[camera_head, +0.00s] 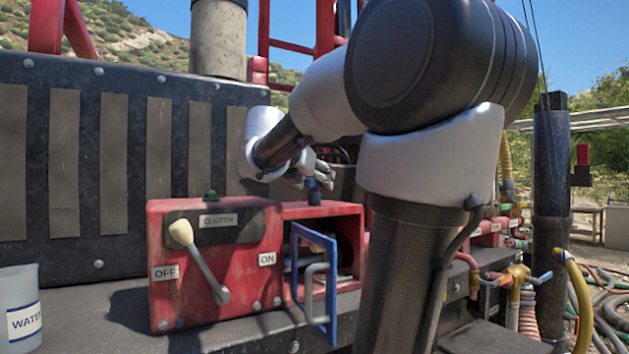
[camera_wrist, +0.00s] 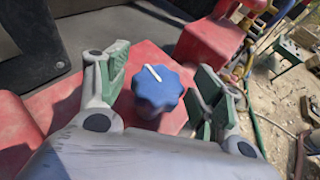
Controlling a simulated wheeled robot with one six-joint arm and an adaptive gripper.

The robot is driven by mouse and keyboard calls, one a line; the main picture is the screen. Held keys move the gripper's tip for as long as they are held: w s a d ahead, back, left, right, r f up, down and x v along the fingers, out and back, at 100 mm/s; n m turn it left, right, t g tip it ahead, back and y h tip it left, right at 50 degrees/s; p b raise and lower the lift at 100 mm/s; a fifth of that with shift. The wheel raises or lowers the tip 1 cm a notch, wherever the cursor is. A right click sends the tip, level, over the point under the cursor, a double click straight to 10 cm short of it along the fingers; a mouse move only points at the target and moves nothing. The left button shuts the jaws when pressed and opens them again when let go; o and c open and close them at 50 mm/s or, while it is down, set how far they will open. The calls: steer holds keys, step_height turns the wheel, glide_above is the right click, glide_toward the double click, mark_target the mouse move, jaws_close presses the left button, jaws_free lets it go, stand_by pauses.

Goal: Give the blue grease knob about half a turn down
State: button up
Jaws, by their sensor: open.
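The blue grease knob (camera_wrist: 157,90) is lobed, with a white line near its upper edge in the wrist view. It sits on top of a red box (camera_wrist: 176,122). In the head view the knob (camera_head: 314,191) is small and partly covered by my gripper (camera_head: 320,176). In the wrist view my gripper (camera_wrist: 161,84) is open, with one green-padded finger on each side of the knob. Gaps show between both fingers and the knob, so it is not held.
A red clutch box (camera_head: 215,255) with a cream-tipped lever stands left of the knob's box. A blue-framed door (camera_head: 331,290) hangs open at the front. A white WATER container (camera_head: 20,310) is at the left. Hoses (camera_head: 600,310) lie at the right.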

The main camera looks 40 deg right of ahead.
steer(key=shift+d+f, duration=0.1)
steer(key=shift+d, duration=0.1)
steer(key=shift+c, duration=0.3)
steer(key=c, duration=1)
steer(key=shift+w, duration=0.1)
